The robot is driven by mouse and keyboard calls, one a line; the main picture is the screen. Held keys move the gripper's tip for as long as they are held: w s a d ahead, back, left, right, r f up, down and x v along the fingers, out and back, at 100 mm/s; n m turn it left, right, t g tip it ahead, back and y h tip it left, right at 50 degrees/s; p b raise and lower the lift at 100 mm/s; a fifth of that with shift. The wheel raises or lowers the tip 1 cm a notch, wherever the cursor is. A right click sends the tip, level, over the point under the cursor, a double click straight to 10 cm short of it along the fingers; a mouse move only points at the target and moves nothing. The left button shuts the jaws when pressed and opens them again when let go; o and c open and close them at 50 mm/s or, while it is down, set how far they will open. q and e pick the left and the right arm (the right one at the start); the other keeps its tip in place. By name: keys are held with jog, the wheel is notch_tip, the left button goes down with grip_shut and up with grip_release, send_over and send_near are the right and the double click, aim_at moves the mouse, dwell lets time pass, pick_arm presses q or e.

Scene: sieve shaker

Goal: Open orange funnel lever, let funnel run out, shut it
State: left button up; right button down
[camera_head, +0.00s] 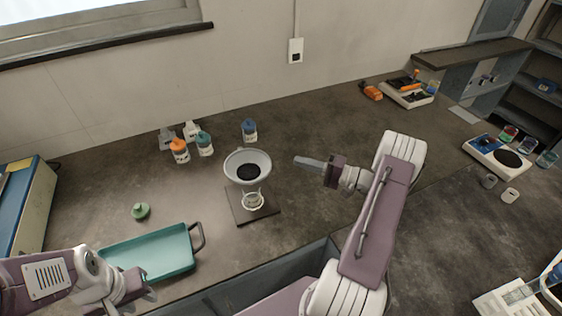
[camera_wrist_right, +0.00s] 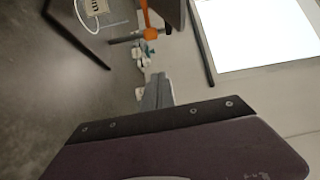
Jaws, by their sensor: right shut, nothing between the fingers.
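The pale grey funnel (camera_head: 262,160) stands on a stand with a dark square base (camera_head: 235,207); dark material shows inside it. A clear jar (camera_head: 254,202) sits on the base beneath the funnel. The orange lever (camera_wrist_right: 150,33) shows in the right wrist view, under the funnel; in the head view it is hidden. My right gripper (camera_head: 300,160) is shut and empty, to the right of the funnel and apart from it, fingers pointing left. In the right wrist view its fingers (camera_wrist_right: 158,92) are apart from the lever. My left gripper (camera_head: 133,301) is open near the teal tray.
A teal tray (camera_head: 120,247) with a dark handle and a green knobbed piece (camera_head: 140,211) lie left of the stand. Several capped jars (camera_head: 204,144) stand behind. A scale (camera_head: 497,155) and another device (camera_head: 407,93) are at the right. Bare counter surrounds the stand.

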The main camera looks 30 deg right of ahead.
jog(key=w+a+p, duration=0.2)
jog(key=w+a, duration=0.2)
jog(key=a, duration=0.4)
jog(key=shift+p, duration=0.35)
jog(key=shift+a+f, duration=0.1)
